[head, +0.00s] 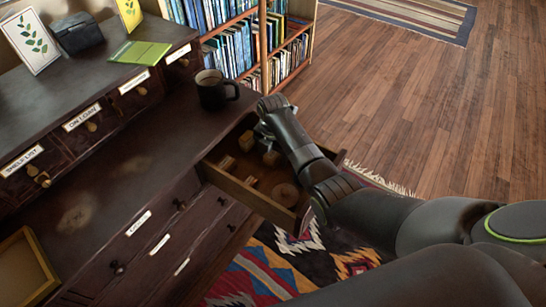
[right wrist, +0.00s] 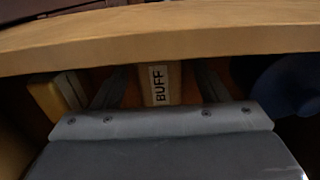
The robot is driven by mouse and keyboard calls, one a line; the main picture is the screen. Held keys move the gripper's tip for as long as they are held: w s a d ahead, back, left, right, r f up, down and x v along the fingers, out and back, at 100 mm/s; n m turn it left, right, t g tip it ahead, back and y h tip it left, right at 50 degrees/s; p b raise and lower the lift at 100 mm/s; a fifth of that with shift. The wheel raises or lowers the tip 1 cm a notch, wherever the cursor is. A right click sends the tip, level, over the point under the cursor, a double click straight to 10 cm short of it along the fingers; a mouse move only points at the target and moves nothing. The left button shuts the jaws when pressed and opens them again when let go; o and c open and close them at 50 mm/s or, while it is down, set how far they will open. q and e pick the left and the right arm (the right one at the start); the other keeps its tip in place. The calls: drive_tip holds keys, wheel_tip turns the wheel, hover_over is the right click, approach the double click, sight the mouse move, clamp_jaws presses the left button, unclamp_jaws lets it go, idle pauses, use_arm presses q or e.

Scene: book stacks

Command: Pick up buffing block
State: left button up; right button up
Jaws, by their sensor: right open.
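The buffing block (right wrist: 160,83) shows in the right wrist view as a pale block with a white label reading BUFF. My right gripper (right wrist: 162,88) is open, with one dark finger on each side of the block. Whether the fingers touch it I cannot tell. In the head view my right gripper (head: 264,133) reaches down into the far end of the open drawer (head: 245,191). Several small wooden blocks lie in the drawer, and I cannot tell there which one bears the label. My left gripper is not in view.
In the right wrist view a yellowish block (right wrist: 50,98) lies to the left and a blue rounded thing (right wrist: 286,84) to the right. A wooden board (right wrist: 160,35) crosses above. A dark mug (head: 214,91) stands on the desk near the drawer.

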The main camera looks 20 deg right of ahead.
sight(273, 153)
drive_tip(key=c, duration=1.1)
drive_tip(key=shift+r, duration=0.1)
drive_tip(key=shift+r, duration=0.35)
wheel_tip(273, 153, up, 2)
drive_tip(key=shift+r+p, duration=0.15)
drive_tip(key=shift+p, duration=0.35)
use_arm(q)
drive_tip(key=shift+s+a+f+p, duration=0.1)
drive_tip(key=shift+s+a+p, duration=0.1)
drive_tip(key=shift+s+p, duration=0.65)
use_arm(e)
wheel_tip(273, 153, up, 7)
drive_tip(key=shift+f, duration=0.1)
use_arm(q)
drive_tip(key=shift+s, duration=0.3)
use_arm(e)
drive_tip(key=o, duration=0.4)
drive_tip(key=shift+c, duration=1.4)
